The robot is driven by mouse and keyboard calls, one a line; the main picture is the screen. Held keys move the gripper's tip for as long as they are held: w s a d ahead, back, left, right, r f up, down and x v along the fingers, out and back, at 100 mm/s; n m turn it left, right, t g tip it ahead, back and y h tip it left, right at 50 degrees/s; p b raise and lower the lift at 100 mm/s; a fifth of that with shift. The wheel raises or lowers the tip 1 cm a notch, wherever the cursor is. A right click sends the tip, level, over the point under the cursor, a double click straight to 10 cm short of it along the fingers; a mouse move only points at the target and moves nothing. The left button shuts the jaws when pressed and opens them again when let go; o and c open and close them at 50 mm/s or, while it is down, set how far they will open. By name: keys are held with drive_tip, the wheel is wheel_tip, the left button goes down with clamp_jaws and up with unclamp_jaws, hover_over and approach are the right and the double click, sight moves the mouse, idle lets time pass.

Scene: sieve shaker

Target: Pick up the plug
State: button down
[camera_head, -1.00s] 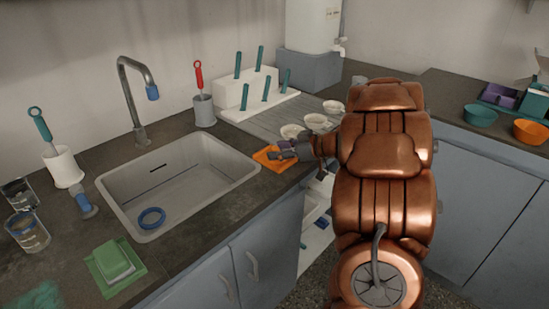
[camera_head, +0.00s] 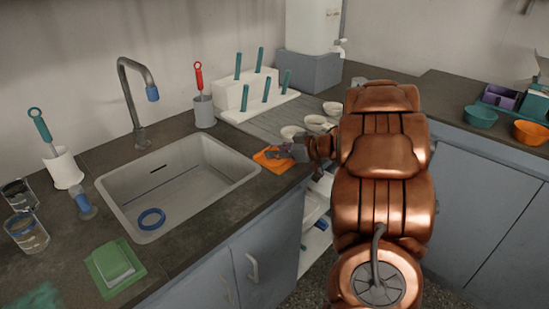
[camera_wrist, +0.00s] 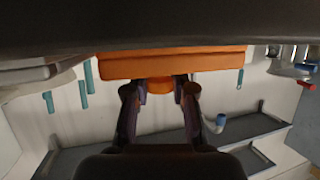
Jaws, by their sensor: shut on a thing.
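An orange square pad (camera_head: 268,163) lies on the counter at the right edge of the sink. My gripper (camera_head: 283,153) is low over it in the head view. In the wrist view the pad (camera_wrist: 172,64) appears as a wide orange slab, with a small rounded orange piece, seemingly the plug (camera_wrist: 160,84), against it. My gripper fingers (camera_wrist: 160,92) are shut on this piece from both sides. The piece touches or nearly touches the slab; I cannot tell whether it is lifted. In the head view the gripper hides it.
The sink (camera_head: 185,180) lies to the left, with a blue ring (camera_head: 151,218) inside. White bowls (camera_head: 318,122) and a white rack (camera_head: 246,90) with teal pegs stand behind my gripper. A red-handled brush in a grey cup (camera_head: 204,111) stands behind the sink.

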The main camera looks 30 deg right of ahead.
idle(0.3)
drive_tip(key=shift+r, duration=0.6)
drive_tip(key=r, duration=0.1)
drive_tip(key=r+p, duration=0.1)
drive_tip(key=shift+s+r, duration=0.2)
drive_tip(key=shift+r, duration=0.1)
drive_tip(key=s+r, duration=0.1)
drive_tip(key=s, duration=1.4)
drive_tip(key=shift+s+d, duration=0.25)
drive_tip(key=shift+s, duration=0.05)
drive_tip(key=shift+r, duration=0.1)
